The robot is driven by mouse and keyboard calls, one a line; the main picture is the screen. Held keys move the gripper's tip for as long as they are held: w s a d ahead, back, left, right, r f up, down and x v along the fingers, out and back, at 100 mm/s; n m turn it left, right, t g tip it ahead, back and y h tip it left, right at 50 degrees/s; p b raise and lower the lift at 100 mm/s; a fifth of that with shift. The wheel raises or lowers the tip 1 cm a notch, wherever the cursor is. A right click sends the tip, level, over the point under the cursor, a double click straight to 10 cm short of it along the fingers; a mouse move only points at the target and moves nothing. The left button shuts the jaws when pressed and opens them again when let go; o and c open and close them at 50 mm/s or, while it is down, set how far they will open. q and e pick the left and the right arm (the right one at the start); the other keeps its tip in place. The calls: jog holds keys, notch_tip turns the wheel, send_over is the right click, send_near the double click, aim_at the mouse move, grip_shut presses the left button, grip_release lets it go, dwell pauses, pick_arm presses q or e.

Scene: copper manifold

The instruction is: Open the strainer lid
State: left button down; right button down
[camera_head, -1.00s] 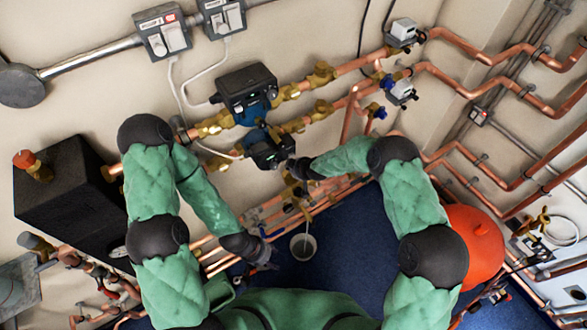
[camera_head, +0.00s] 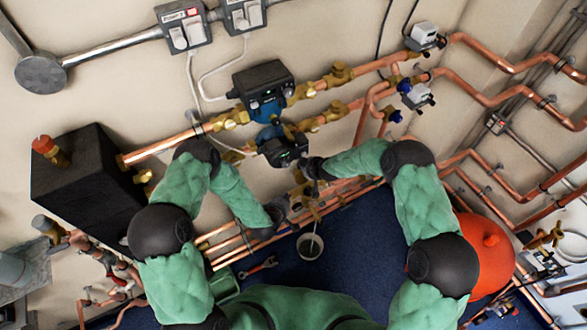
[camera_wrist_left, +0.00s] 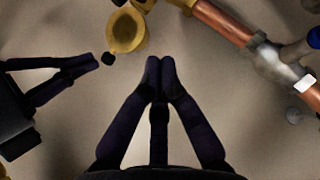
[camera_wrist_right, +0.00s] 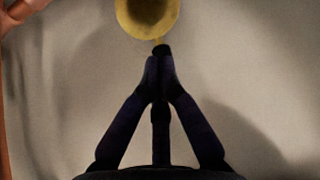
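A brass fitting (camera_head: 303,190), which looks like the strainer, hangs below the dark pump between my two grippers in the head view. Its round hollow end shows as a brass cup in the left wrist view (camera_wrist_left: 127,30) and the right wrist view (camera_wrist_right: 147,14). My left gripper (camera_head: 279,208) is shut and empty, left of and apart from the brass fitting. My right gripper (camera_wrist_right: 157,60) has its fingers together just below the cup. A small black piece (camera_wrist_left: 108,59) sits at its fingertips; I cannot tell whether it is gripped. I cannot make out a separate lid.
A bucket (camera_head: 310,246) stands on the blue floor below the fitting. A red wrench (camera_head: 258,268) lies to its left. Copper pipes (camera_head: 240,238) run behind my grippers. The dark pump (camera_head: 283,148) sits just above. A red vessel (camera_head: 487,258) stands at right.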

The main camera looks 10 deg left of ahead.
aim_at(296, 174)
pick_arm(q)
jog(key=w+n+t, duration=0.1)
jog(key=w, duration=0.3)
jog(key=w+n+t, duration=0.1)
jog(key=w+n, duration=0.1)
jog(key=w, duration=0.3)
jog(key=w+d+n+t, duration=0.1)
jog(key=w+n+t, duration=0.1)
jog(key=w, duration=0.2)
jog(key=shift+w+d+r+y, duration=0.1)
jog(key=shift+w+r+y, duration=0.15)
jog(key=shift+r+y, duration=0.05)
jog(key=shift+s+d+r, duration=0.25)
jog(key=shift+s+d, duration=0.2)
jog(key=shift+s, duration=0.1)
pick_arm(e)
jog(key=c, duration=1.1)
grip_release()
jog(key=shift+s, duration=0.1)
jog(key=shift+a, duration=0.1)
